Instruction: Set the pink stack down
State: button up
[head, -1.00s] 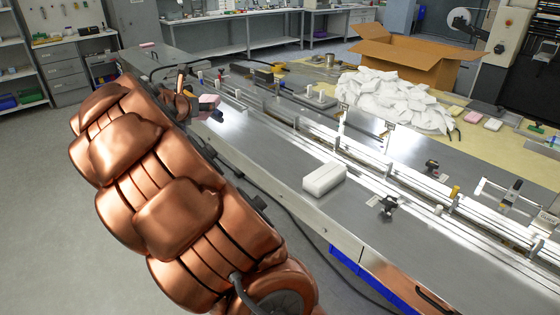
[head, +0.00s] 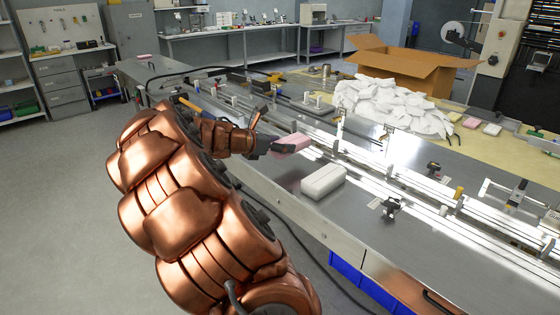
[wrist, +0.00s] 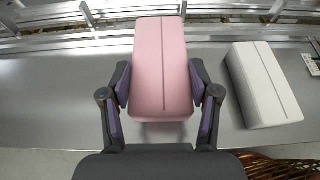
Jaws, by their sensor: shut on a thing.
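The pink stack (wrist: 162,65) is a long block with a seam line along its top, and it sits between the two fingers in the wrist view. My gripper (wrist: 162,95) is shut on its sides. In the head view the pink stack (head: 291,143) shows at the end of my gripper (head: 274,147), over the front part of the steel machine table (head: 400,225). A shadow or reflection shows under its near end; I cannot tell how far above the table it is.
A white stack (head: 323,181) lies on the table close to the right of the pink one; it also shows in the wrist view (wrist: 262,85). A metal rail track (head: 400,172) runs behind them. White packets (head: 390,103) are heaped behind the track, before a cardboard box (head: 410,68).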

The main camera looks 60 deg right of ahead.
aim_at(280, 169)
jog(key=shift+w+f, duration=0.1)
jog(key=shift+f, duration=2.4)
jog(key=shift+f, duration=0.15)
jog(key=o, duration=0.9)
jog(key=shift+a+r, duration=0.1)
jog(key=shift+r, duration=0.15)
jog(key=v, duration=1.1)
jog(key=shift+w+a, duration=0.15)
jog(key=shift+a, duration=0.25)
